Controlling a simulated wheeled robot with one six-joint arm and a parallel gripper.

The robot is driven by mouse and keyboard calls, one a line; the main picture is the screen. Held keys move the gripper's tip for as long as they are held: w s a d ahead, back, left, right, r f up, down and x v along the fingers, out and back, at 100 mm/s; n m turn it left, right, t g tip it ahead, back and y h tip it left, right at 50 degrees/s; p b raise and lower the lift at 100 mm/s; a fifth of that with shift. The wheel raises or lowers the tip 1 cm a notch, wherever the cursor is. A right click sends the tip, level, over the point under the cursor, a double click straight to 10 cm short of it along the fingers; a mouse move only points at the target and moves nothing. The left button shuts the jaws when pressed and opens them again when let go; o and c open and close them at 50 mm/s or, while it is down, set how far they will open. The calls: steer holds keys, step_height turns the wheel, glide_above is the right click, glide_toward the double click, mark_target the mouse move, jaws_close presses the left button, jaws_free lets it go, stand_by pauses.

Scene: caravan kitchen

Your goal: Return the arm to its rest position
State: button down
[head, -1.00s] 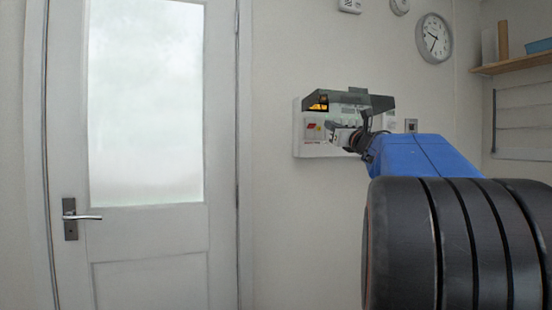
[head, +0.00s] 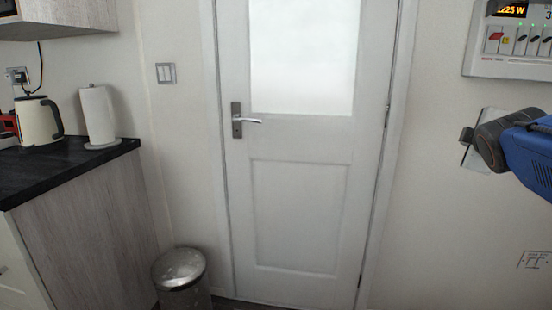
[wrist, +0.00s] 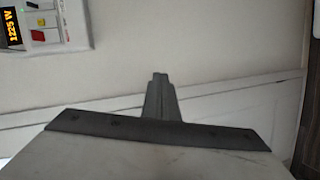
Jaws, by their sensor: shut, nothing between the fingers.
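My gripper (wrist: 160,82) shows in the wrist view as dark narrow fingers, closed together and empty. They point toward a pale wall, apart from the switch panel. In the head view my blue and dark arm reaches in from the right edge, and its end (head: 467,136) is in front of the wall, below the white switch panel (head: 515,66). The panel also shows at the upper left of the wrist view (wrist: 75,25). It has a lit amber display (head: 508,10), a red switch and several other switches. Most of the arm is out of view.
A white door (head: 300,210) with a lever handle is shut in the middle. At left, a dark worktop (head: 60,172) holds a kettle (head: 38,122) and a paper roll (head: 97,115). A metal bin (head: 180,270) stands on the floor by the door.

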steer(key=s+a+f+m+g+y, duration=0.3)
steer(key=s+a+f, duration=0.7)
steer(key=f, duration=0.4)
steer(key=s+a+f+m+g+y, duration=0.4)
steer(key=s+a+f+m, duration=0.3)
steer(key=s+a+f, duration=0.4)
step_height(320, 180, down, 4)
steer(key=shift+s+f+g, duration=0.25)
steer(key=shift+s+g, duration=0.35)
steer(key=shift+g, duration=0.1)
